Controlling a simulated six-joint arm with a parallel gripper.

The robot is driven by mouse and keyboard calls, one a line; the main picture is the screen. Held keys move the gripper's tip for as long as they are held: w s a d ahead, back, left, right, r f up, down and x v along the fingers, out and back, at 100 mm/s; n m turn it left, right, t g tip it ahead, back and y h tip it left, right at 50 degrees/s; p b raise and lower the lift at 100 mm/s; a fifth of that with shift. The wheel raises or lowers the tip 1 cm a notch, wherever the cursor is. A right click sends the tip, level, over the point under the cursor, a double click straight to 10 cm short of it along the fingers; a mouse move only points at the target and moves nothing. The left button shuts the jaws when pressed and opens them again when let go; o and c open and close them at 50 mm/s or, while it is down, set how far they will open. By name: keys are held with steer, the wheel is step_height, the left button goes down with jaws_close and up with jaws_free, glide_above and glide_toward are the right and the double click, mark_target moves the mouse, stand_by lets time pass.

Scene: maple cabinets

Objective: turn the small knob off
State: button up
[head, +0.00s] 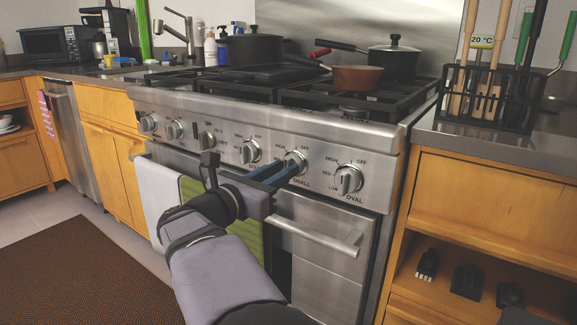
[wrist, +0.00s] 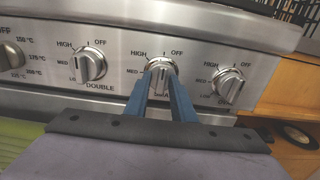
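The small knob (head: 295,160) is a round silver knob on the steel stove front, above the label SMALL. It also shows in the wrist view (wrist: 162,64), where the fingertips partly hide it. My gripper (head: 288,168) reaches it from the front, with its two blue fingers pointing at the knob. In the wrist view my gripper (wrist: 164,76) has a gap between the fingers, and the tips are at the knob's grip. I cannot tell whether they press on it. The knob's exact angle is hidden.
The oval knob (head: 346,180) is close on the right and the double knob (head: 250,151) on the left. An oven handle (head: 318,235) juts out below. Pots, including a copper pan (head: 357,77), stand on top. A utensil rack (head: 490,97) is on the right counter.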

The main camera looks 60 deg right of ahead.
steer(key=shift+d+r, duration=0.4)
steer(key=shift+r, duration=0.15)
steer(key=shift+o, duration=0.6)
steer(key=shift+w+a+f+b, duration=0.2)
steer(key=shift+a+f+b, duration=0.35)
steer(key=shift+a, duration=0.15)
steer(key=a+b, duration=0.3)
steer(key=a, duration=0.6)
steer(key=shift+a, duration=0.2)
steer(key=shift+s, duration=0.1)
